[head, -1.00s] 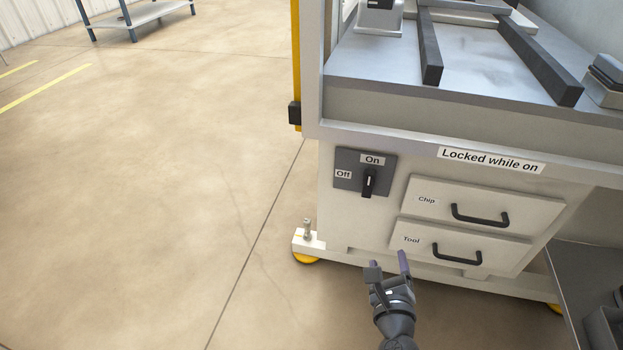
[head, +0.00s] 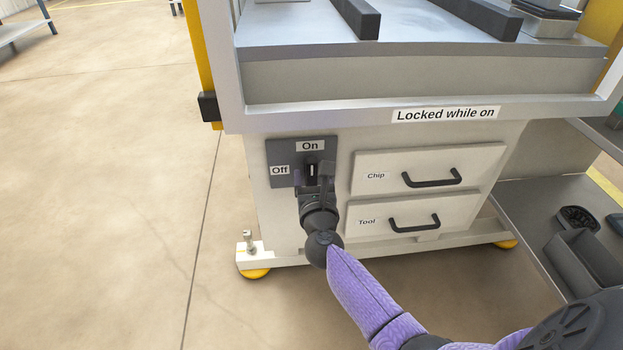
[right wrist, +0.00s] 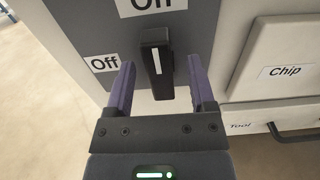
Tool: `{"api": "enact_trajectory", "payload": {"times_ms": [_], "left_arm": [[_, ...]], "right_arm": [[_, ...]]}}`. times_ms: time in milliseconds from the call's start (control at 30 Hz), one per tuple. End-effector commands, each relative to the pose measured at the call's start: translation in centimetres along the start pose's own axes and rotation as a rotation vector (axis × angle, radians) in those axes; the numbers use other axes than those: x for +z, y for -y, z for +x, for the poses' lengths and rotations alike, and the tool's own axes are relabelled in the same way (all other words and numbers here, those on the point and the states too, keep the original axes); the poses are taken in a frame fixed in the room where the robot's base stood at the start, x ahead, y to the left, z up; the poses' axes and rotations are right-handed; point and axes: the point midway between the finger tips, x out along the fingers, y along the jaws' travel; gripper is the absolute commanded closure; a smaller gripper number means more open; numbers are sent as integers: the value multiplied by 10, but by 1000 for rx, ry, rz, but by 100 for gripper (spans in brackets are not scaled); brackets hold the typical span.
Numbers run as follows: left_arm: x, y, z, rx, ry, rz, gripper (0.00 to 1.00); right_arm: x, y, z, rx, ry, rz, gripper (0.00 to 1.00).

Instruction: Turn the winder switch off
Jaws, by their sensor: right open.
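The winder switch is a black handle (right wrist: 156,62) with a white stripe on a dark grey plate (head: 278,152). The plate has an "On" label above and an "Off" label to the left. The handle stands upright, its stripe in line with the "On" label. In the right wrist view my open right gripper (right wrist: 160,88) has a purple finger on each side of the handle, with a visible gap on both sides. In the head view the right gripper (head: 313,178) hides the handle's lower part. My left gripper is not in view.
Right of the switch are a "Chip" drawer (head: 395,165) and a "Tool" drawer (head: 385,220) with black handles. A "Locked while on" label (head: 446,114) is above them. A grey shelf (head: 530,195) with bins stands at the right. The floor at left is clear.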

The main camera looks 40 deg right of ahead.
Motion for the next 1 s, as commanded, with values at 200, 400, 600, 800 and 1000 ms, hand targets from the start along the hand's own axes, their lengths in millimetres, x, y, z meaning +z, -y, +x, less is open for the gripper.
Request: {"api": "enact_trajectory", "payload": {"times_ms": [200, 400, 600, 800, 1000], "left_arm": [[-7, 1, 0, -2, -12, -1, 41], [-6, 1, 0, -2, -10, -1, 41], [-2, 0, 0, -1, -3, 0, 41], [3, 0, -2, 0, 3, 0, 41], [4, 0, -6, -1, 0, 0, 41]], "right_arm": [[0, 0, 0, 0, 0, -1, 53], [0, 0, -1, 0, 0, -1, 95], [0, 0, -1, 1, 0, -2, 100], [0, 0, -1, 1, 0, -32, 100], [1, -1, -1, 1, 0, -140, 100]]}}
